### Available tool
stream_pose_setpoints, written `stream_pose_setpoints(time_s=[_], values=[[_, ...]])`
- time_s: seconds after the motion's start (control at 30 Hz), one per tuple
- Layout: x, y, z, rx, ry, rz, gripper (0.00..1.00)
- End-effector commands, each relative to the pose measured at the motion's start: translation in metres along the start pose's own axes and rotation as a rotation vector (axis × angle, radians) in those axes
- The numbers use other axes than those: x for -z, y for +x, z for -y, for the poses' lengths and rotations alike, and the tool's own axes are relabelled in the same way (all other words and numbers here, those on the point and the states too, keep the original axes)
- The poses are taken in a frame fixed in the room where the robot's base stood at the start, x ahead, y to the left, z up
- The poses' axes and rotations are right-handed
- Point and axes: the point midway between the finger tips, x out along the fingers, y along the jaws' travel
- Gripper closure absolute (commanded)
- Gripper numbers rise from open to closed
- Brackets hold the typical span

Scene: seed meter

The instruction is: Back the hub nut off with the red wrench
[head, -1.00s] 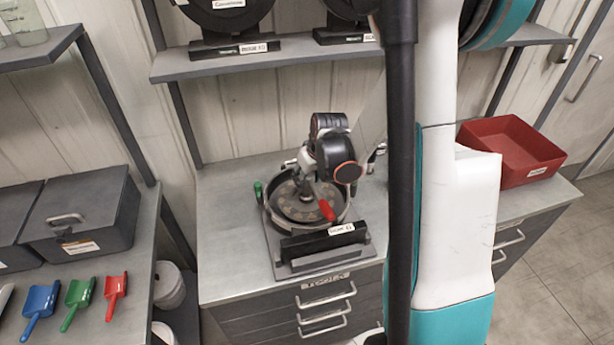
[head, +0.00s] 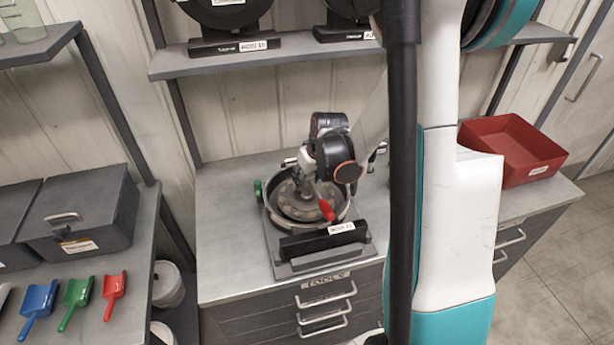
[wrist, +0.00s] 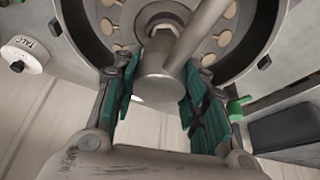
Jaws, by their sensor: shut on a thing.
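The red wrench's red handle (head: 326,210) points toward the front over the round seed plate (head: 298,209) of the meter on the bench. In the wrist view the wrench's grey cylindrical head (wrist: 160,82) and bare metal shank (wrist: 203,28) stand over the plate's middle. My gripper (head: 306,180) is over the meter; in the wrist view its teal-padded fingers (wrist: 158,97) flank the wrench head and are shut on it. The hub nut is hidden beneath the wrench head, so I cannot see its seating.
A green knob (head: 258,189) sticks out at the meter's left side. A dark labelled block (head: 322,240) stands in front of the plate. A red tray (head: 512,150) is on the bench at right. Bare bench (head: 222,240) lies left of the meter; a shelf (head: 290,60) hangs above.

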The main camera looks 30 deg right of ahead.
Motion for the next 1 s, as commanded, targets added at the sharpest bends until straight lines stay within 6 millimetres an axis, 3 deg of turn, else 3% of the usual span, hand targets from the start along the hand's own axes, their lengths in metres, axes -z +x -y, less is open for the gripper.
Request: stream_pose_setpoints(time_s=[1.0], values=[[-0.0028,0.0071,0.0,0.0,0.0,0.0,1.0]])
